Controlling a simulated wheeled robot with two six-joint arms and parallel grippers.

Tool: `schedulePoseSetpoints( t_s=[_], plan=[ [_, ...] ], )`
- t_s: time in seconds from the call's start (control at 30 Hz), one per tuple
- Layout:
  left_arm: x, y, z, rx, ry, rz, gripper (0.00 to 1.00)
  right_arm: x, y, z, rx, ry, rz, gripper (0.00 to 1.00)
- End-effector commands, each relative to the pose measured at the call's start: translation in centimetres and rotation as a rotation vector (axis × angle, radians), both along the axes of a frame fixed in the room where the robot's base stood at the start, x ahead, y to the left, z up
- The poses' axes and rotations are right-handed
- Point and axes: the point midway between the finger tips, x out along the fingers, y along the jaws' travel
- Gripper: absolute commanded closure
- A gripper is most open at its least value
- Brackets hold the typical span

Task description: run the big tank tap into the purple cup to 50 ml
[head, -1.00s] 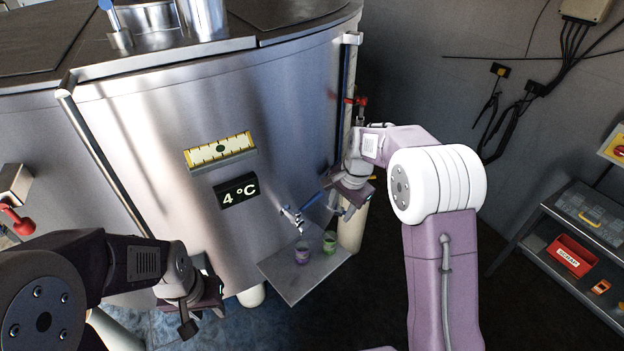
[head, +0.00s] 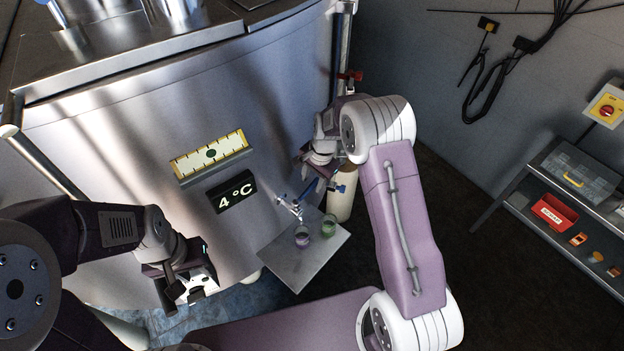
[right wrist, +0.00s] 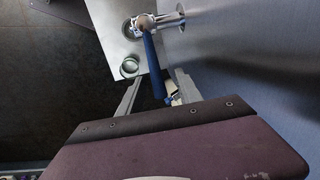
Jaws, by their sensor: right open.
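The big tank's tap (head: 290,207) sticks out low on the steel wall, with a blue lever (right wrist: 152,62). The purple cup (head: 302,238) stands upright on the shelf, below the tap's spout. A green cup (head: 329,226) stands just right of it; it shows in the right wrist view (right wrist: 130,68). My right gripper (right wrist: 155,93) is open, with the blue lever's end between its spread fingers and no clear grip on it. The fill level in the purple cup is too small to read. My left gripper (head: 190,288) hangs left of the shelf, apparently empty; its jaw opening is unclear.
The metal shelf (head: 290,270) has bare room in front of the cups. A 4 °C display (head: 232,192) and a yellow gauge (head: 210,156) are on the tank. A pale post (head: 341,195) stands behind my right gripper. A rack with a red bin (head: 553,212) is at right.

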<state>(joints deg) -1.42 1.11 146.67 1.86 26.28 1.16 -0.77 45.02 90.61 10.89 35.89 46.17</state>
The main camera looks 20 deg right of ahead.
Motion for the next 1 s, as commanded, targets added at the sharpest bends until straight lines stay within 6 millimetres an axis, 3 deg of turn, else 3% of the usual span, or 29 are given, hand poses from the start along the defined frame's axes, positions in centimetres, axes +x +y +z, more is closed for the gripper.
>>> schedulePoseSetpoints(
  t_s=[0.13,0.37,0.53,1.0],
  plan=[
    [0.0,0.0,0.44,0.0,0.0,0.0,0.64,0.2,0.14,-1.18,0.001,-0.001,-0.001,0.59],
    [-0.01,0.0,0.38,0.0,0.0,0.0,0.64,0.25,0.15,-1.4,0.001,-0.002,-0.001,0.59],
    [-0.01,0.0,0.37,0.0,0.0,0.0,0.64,0.24,0.14,-1.39,0.0,-0.001,-0.001,1.0],
    [-0.01,0.0,0.37,0.0,0.0,0.0,0.64,0.22,0.13,-1.4,0.0,-0.001,-0.001,1.0]
  ],
)
